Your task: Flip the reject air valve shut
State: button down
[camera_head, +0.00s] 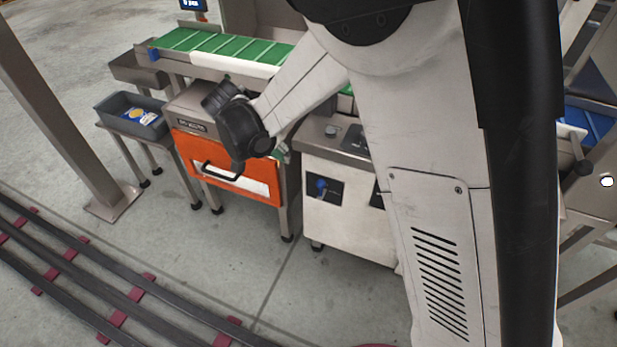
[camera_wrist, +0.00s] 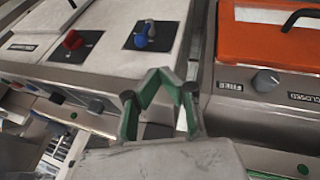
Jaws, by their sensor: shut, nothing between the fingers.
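A blue-handled valve (camera_head: 321,186) sits on a dark plate on the front of a white cabinet. It also shows in the wrist view (camera_wrist: 145,35), its blue lever standing up from the square black plate. No label naming it as the reject air valve is readable. My gripper (camera_wrist: 165,85), with green-lined fingers, is shut and empty. In the wrist view it is below the blue lever and apart from it. In the head view my dark wrist is in front of the orange-fronted box, left of the valve, and the fingers cannot be made out clearly.
A red knob (camera_wrist: 72,40) is left of the blue lever in the wrist view. A green conveyor (camera_head: 200,42) runs behind. A grey bin (camera_head: 130,117) stands left.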

jog(key=b, duration=0.4)
send_near(322, 188)
jog(key=w+a+f, duration=0.2)
jog(key=w+f, duration=0.2)
jog(key=w, duration=0.1)
jog(key=d, duration=0.1)
jog(key=d+f, duration=0.1)
jog(key=s+d+b, duration=0.1)
jog(key=shift+f, duration=0.35)
jog(key=shift+s+d+r+y, duration=0.1)
jog(key=shift+d+y, duration=0.2)
